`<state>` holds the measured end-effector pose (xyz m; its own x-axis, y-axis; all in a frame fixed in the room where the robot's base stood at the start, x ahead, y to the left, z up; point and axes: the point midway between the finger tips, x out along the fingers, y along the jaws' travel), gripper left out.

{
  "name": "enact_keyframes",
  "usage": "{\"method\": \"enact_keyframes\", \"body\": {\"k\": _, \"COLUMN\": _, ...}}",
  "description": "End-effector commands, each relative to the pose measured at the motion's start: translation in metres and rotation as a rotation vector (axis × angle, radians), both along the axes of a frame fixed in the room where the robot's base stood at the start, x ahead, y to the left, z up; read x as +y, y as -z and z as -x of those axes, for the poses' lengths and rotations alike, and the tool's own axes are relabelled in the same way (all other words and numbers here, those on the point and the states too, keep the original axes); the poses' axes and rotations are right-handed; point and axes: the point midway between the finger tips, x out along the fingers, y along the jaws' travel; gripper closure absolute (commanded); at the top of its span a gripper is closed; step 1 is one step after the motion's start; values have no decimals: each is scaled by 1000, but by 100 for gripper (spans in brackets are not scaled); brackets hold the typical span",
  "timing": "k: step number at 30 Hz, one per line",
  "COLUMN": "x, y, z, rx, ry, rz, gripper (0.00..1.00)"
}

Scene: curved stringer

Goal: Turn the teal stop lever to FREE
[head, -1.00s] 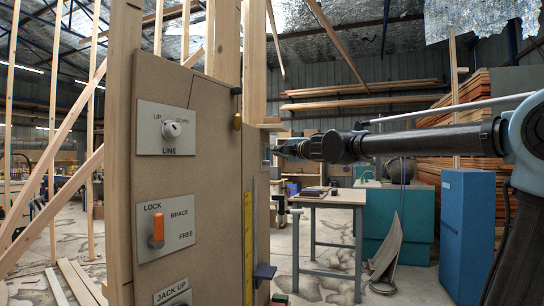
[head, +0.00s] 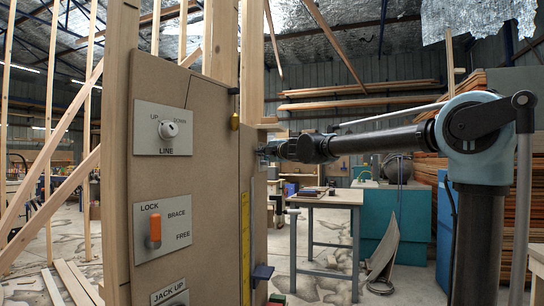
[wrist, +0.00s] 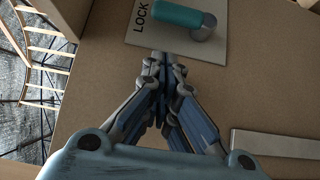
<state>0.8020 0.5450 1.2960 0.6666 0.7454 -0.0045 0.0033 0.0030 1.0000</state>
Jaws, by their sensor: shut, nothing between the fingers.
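The teal lever (wrist: 178,15) shows at the top of the wrist view, on a pale plate (wrist: 140,36) with LOCK printed at its left. The lever lies across the picture, its round grey hub (wrist: 204,28) at the right end. Its upper edge is partly cut off, and I see no FREE mark there. My gripper (wrist: 163,58) is shut and empty, its fingertips just below the lever. I cannot tell whether they touch the plate. In the head view my gripper (head: 263,152) is at the panel's far side edge, and the teal lever is hidden.
In the head view an orange lever (head: 155,230) sits on a LOCK/BRACE/FREE plate, below a LINE knob (head: 169,130). A yellow strip (head: 245,245) runs up the panel (head: 205,190). A pale bar (wrist: 275,144) lies right of my gripper. A table (head: 325,198) stands behind.

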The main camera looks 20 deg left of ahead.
Motion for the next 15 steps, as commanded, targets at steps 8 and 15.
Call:
{"method": "enact_keyframes", "body": {"k": 8, "x": -1, "y": 0, "z": -34, "rx": 0, "ry": 3, "rz": -1, "gripper": 100}}
{"method": "enact_keyframes", "body": {"k": 15, "x": -1, "y": 0, "z": -40, "rx": -1, "ry": 3, "rz": -2, "gripper": 100}}
